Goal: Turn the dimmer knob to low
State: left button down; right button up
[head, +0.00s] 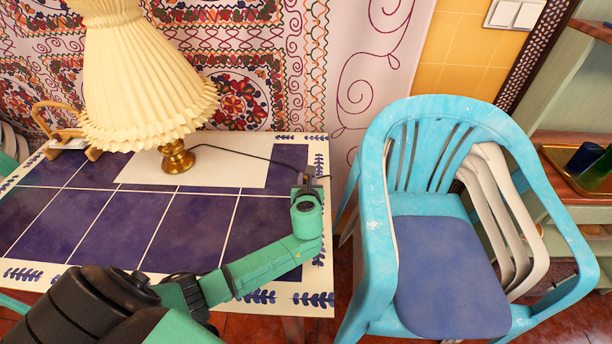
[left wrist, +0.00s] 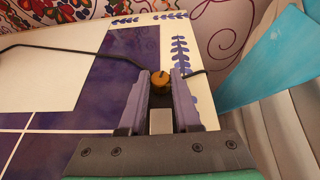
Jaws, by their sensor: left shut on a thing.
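The dimmer knob (left wrist: 160,79) is a small orange-brown disc with a dark mark on its top, in the middle of the left wrist view. It sits on a dark dimmer body, mostly hidden by my fingers, near the table's right edge. My left gripper (head: 307,183) points down over that spot, its fingers shut on either side of the knob. In the head view the gripper hides the knob. The pleated cream lamp (head: 143,80) stands on a brass base at the back; its black cord (head: 236,152) runs to the dimmer. My right gripper is not in view.
The blue-tiled table (head: 110,225) has a white patterned border and a pale sheet (head: 240,172) under the lamp. A turquoise chair (head: 440,205) stands close to the table's right edge. A wooden stand (head: 60,130) is at the back left. The front tiles are bare.

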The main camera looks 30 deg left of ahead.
pick_arm(q)
jog(key=shift+w+d+n+g+y, duration=0.15)
jog(key=shift+n+g+y, duration=0.65)
jog(key=shift+n+y, duration=0.4)
jog(key=c, duration=0.6)
grip_release()
jog(key=p+v, duration=0.1)
jog(key=v, duration=1.3)
jog(key=shift+d+r, duration=0.15)
jog(key=shift+d, duration=0.1)
